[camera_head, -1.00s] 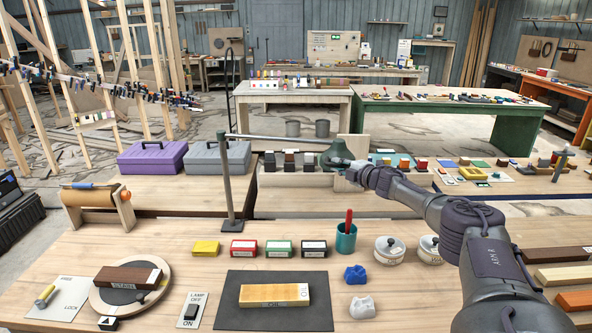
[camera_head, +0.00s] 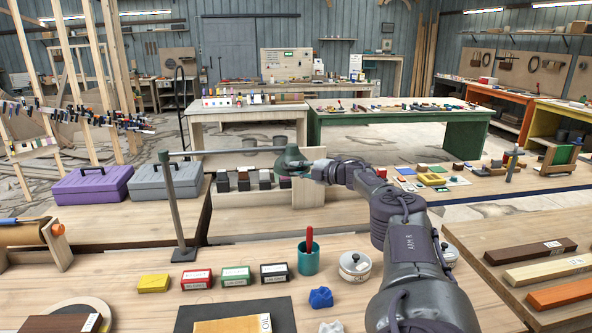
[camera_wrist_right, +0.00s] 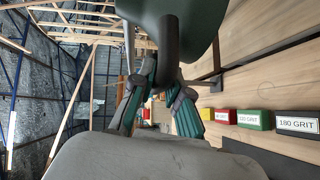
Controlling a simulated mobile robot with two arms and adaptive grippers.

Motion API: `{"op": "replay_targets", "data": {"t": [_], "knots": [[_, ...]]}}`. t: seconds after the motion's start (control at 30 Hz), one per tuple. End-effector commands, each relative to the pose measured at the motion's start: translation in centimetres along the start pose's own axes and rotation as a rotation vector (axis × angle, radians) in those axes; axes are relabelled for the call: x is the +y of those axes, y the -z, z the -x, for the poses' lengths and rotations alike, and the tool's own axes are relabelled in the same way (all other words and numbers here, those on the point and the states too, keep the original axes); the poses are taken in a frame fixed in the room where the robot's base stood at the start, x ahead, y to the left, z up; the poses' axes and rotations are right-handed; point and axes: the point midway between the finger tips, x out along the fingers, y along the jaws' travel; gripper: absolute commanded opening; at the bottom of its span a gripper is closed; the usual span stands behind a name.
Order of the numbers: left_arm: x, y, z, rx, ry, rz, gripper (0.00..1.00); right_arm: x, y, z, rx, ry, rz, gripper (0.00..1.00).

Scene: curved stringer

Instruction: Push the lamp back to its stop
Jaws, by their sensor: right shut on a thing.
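The lamp stands on the bench with a dark upright post (camera_head: 174,205) and a grey horizontal arm (camera_head: 232,152) reaching right. Its green shade (camera_head: 291,158) hangs at the right end of the arm. My right gripper (camera_head: 308,170) is at the shade. In the right wrist view the dark green shade (camera_wrist_right: 190,15) fills the top, with a dark curved handle (camera_wrist_right: 169,50) hanging below it. The teal-padded fingers of my right gripper (camera_wrist_right: 158,100) stand at either side of the handle's lower end, shut on it. No stop can be made out. My left gripper is not in view.
A purple box (camera_head: 92,190) and a grey box (camera_head: 160,182) stand left of the post. Dark blocks (camera_head: 244,180) and an upright wooden board (camera_head: 309,186) lie below and behind the shade. Small labelled boxes (camera_head: 236,276) and a teal cup (camera_head: 308,260) stand in front.

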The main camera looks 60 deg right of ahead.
Motion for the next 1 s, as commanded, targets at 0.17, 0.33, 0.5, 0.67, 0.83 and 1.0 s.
{"op": "replay_targets", "data": {"t": [0.17, 0.33, 0.5, 0.67, 0.83, 1.0], "knots": [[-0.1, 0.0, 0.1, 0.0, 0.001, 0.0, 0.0, 0.8, -0.2, 0.0, -0.011, -0.019, -0.007, 0.34], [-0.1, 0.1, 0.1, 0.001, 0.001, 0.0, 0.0, 0.6, -0.2, 0.0, -0.009, -0.015, -0.005, 0.41], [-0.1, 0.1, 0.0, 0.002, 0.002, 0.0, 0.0, 0.5, -0.2, 0.1, -0.008, -0.012, -0.004, 0.41], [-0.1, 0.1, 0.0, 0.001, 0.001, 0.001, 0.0, 0.2, -0.4, 0.8, -0.009, -0.01, -0.004, 0.41], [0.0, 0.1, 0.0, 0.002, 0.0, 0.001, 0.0, 0.1, -0.4, 2.6, -0.008, -0.005, -0.002, 0.41], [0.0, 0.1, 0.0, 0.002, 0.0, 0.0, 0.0, 0.1, -0.3, 5.0, -0.008, -0.002, 0.001, 0.41]]}}
